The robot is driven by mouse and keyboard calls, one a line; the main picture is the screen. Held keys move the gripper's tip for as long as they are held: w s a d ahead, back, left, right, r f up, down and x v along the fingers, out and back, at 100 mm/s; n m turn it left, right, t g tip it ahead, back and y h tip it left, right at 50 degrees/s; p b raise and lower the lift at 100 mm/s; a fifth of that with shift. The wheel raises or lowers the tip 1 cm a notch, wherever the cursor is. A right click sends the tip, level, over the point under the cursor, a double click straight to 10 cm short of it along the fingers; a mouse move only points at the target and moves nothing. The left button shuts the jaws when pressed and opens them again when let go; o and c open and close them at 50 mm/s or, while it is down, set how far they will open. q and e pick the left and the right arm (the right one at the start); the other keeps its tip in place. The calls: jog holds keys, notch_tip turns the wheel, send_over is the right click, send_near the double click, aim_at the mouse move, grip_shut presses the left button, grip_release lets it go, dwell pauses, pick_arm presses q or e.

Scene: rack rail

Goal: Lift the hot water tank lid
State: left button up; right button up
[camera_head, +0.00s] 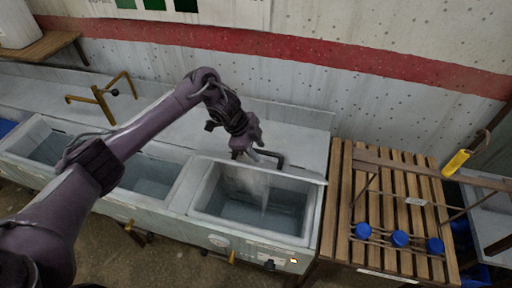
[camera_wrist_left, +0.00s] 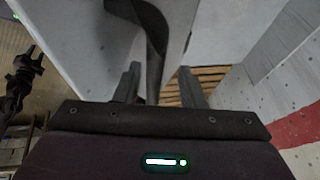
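The hot water tank (camera_head: 255,234) is the right-hand basin of the counter; its inside shows, with faint whitish haze in it. Its lid (camera_head: 300,176) appears as a pale edge along the back rim, seemingly tilted up. A black handle (camera_head: 281,160) stands at that edge. My left gripper (camera_head: 258,152) is at the handle. In the left wrist view, my left fingers (camera_wrist_left: 160,88) are apart, with the dark handle (camera_wrist_left: 156,50) between them and the grey panel beyond. Whether they touch it is unclear. My right gripper (camera_wrist_left: 27,68) is small at the left of that view.
A slatted wooden rack (camera_head: 345,235) with several blue caps (camera_head: 400,239) stands right of the tank. A yellow-handled tool (camera_head: 456,163) hangs further right. Other basins (camera_head: 150,177) and a brass tap (camera_head: 103,97) are at left. The wall (camera_head: 300,85) is close behind.

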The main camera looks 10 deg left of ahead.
pick_arm(q)
jog(key=shift+w, duration=0.1)
jog(key=shift+r, duration=0.15)
jog(key=shift+s+a+r, duration=0.2)
jog(key=shift+s+r, duration=0.15)
jog(key=shift+r, duration=0.2)
jog(key=v, duration=0.4)
jog(key=b+v, duration=0.1)
jog(key=v, duration=0.1)
jog(key=shift+w+a, duration=0.1)
jog(key=shift+w, duration=0.15)
jog(key=shift+s+r, duration=0.15)
jog(key=shift+r, duration=0.1)
